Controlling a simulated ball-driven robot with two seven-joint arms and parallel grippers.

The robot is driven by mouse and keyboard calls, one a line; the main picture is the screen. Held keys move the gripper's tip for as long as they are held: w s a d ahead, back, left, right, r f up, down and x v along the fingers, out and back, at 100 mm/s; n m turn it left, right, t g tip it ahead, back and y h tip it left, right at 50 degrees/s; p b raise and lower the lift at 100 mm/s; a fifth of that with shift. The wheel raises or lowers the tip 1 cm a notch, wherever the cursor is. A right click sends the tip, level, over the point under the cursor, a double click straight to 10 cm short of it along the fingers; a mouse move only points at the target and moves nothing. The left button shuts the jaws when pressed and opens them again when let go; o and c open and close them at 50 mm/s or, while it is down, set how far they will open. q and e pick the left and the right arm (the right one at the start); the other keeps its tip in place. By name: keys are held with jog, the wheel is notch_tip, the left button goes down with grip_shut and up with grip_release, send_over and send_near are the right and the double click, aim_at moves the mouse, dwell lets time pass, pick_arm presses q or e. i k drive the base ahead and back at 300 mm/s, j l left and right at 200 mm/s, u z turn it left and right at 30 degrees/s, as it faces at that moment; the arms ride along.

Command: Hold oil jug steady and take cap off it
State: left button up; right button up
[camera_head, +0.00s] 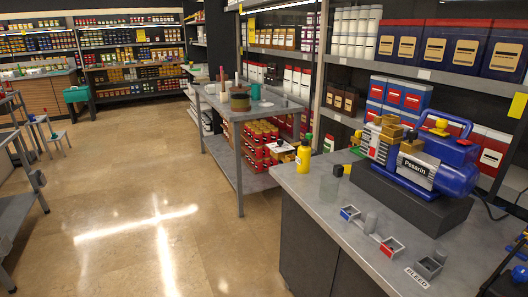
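A small yellow jug (303,160) stands upright near the far left corner of the grey workbench (305,195). I take it to be the oil jug. A dark top, which looks like its cap (307,140), sits on it; the cap's details are too small to tell. Neither of my grippers can be made out in the head view, and nothing is seen touching the jug.
A blue vacuum pump (430,167) stands on a dark block on the workbench. Small red and blue trays (392,246) and a grey cylinder lie in front. A metal table (215,100) stands beyond. Open floor (130,190) lies to the left.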

aim_at(302, 158)
jog(key=i+j+u, duration=0.35)
jog(key=i, duration=0.25)
jog(key=i+u, duration=0.35)
jog(key=i, duration=0.3)
jog(key=i+z, duration=0.4)
jog(key=i+j+z, duration=0.25)
jog(key=i+z, duration=0.15)
jog(key=i+j+z, duration=0.15)
jog(key=z, duration=0.3)
jog(key=i+j+z, duration=0.2)
jog(key=z, duration=0.3)
jog(key=i+j+z, duration=0.1)
jog(key=z, duration=0.35)
jog(key=j+z, duration=0.45)
jog(key=i+l, duration=0.05)
